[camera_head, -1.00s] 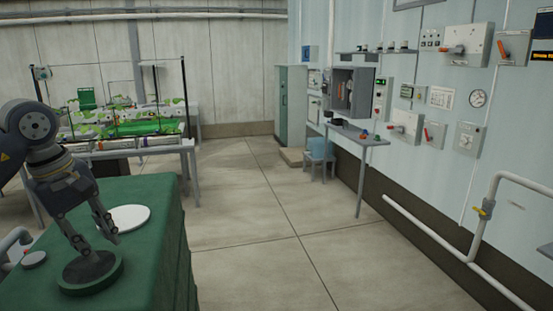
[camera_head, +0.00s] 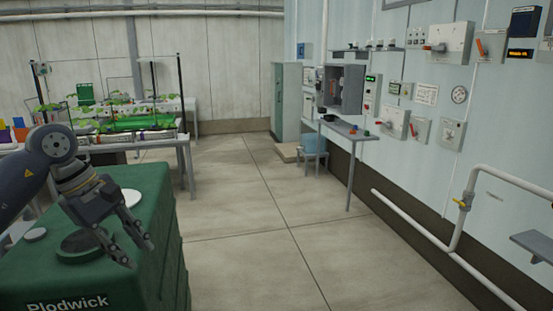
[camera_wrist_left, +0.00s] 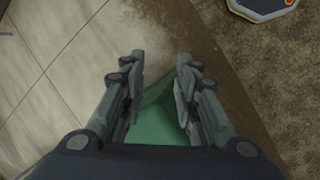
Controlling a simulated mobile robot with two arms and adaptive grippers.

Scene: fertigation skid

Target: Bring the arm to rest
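My left gripper (camera_head: 139,257) comes in from the left in the head view. It hangs in front of and above the green tank (camera_head: 150,200) labelled "Plodwick", tilted downward. In the left wrist view the gripper (camera_wrist_left: 158,90) has its two fingers apart with nothing between them. Green surface shows below and between the fingers, with floor beyond. My right gripper is not in either view.
A round dark cap (camera_head: 82,246) and a white disc (camera_head: 132,197) are on the tank top. A planting bench (camera_head: 160,145) stands behind it. A small wall table (camera_head: 348,132) and white pipe (camera_head: 425,235) line the right wall. The floor between is clear.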

